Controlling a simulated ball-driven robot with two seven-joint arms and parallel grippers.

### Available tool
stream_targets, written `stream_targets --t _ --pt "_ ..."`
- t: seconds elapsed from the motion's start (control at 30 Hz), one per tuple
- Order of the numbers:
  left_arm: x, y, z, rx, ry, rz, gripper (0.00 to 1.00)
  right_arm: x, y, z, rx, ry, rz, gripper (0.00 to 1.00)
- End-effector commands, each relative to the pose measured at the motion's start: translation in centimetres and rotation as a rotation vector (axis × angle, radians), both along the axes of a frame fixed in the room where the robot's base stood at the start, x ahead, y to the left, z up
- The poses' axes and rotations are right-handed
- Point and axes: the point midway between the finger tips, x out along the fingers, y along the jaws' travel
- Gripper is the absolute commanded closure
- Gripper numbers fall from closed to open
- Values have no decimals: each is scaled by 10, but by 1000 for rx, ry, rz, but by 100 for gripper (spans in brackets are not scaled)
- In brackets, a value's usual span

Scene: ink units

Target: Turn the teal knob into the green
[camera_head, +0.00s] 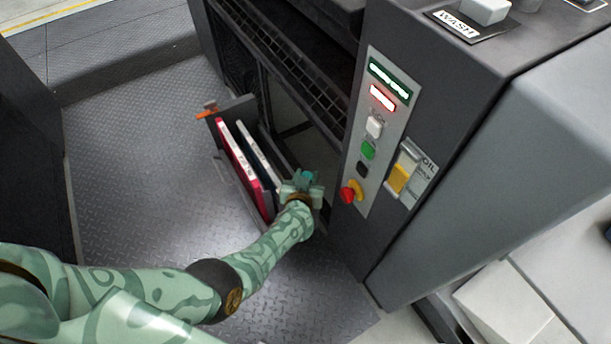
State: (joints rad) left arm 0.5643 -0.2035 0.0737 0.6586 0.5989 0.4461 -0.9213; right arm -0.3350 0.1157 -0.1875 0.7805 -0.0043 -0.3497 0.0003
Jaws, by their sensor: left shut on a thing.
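The teal knob (308,175) shows just beyond my left gripper, low on the machine beside the control panel. My left gripper (303,184) reaches it from the front and is shut on it. The fingers hide most of the knob and any coloured marks around it, so I cannot see where the green lies or which way the knob points. My right gripper is not in view.
A grey control panel (376,135) carries lit signs, several buttons and a red knob (348,194). An open bin (218,140) holding red and dark binders stands left of my gripper. A yellow switch (399,178) is at right. The metal floor (130,150) is clear.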

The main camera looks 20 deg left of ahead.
Motion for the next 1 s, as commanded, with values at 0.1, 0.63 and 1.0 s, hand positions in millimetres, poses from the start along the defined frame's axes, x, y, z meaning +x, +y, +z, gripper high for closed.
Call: stream_targets --t 0.1,0.63,1.0 --pt "0 -2 0 -2 2 29 89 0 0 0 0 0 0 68" --pt "0 -1 -1 0 2 51 89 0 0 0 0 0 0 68" --pt "0 0 0 0 0 52 44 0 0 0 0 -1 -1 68"
